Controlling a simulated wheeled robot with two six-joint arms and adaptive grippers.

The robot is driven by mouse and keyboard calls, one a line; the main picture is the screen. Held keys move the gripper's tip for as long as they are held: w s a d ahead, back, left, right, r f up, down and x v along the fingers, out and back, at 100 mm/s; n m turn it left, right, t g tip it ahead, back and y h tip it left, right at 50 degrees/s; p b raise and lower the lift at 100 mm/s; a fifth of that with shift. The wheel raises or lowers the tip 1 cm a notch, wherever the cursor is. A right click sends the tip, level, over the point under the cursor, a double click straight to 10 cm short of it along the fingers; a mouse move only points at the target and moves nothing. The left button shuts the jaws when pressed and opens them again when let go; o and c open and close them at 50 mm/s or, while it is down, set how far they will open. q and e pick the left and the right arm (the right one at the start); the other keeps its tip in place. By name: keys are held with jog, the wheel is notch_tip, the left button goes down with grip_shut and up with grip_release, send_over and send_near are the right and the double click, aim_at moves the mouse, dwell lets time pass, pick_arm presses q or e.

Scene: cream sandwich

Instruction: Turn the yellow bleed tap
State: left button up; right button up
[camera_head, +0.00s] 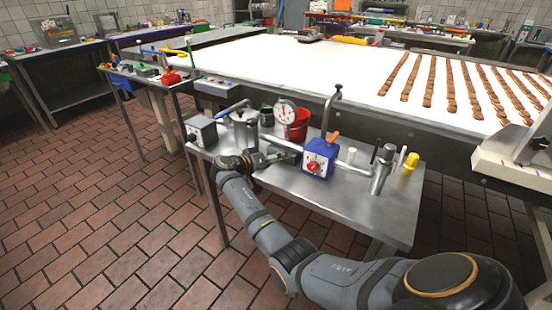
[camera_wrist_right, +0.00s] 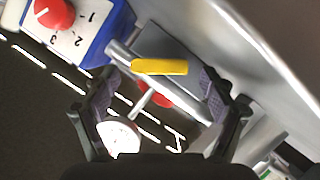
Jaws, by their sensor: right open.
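The yellow tap handle (camera_wrist_right: 160,67) shows in the right wrist view as a short bar lying across a metal pipe (camera_wrist_right: 128,54). It lies ahead of my right gripper (camera_wrist_right: 158,92), between the lines of the two fingers, with no visible contact. The fingers are apart and empty. In the head view my right gripper (camera_head: 286,154) is low over the steel bench, just left of the blue box (camera_head: 317,158) with a red dial. I cannot make out the yellow handle there; the gripper may hide it. The blue box also shows in the right wrist view (camera_wrist_right: 97,38). My left gripper is not in view.
A metal cylinder (camera_head: 381,172) and a yellow piece (camera_head: 411,162) are at right. The steel bench (camera_head: 385,212) is bare at its front right.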

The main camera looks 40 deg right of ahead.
jog(key=shift+a, duration=0.3)
jog(key=v, duration=1.1)
jog(key=shift+s+a+r, duration=0.1)
jog(key=shift+a+r, duration=0.05)
jog(key=shift+c, duration=0.4)
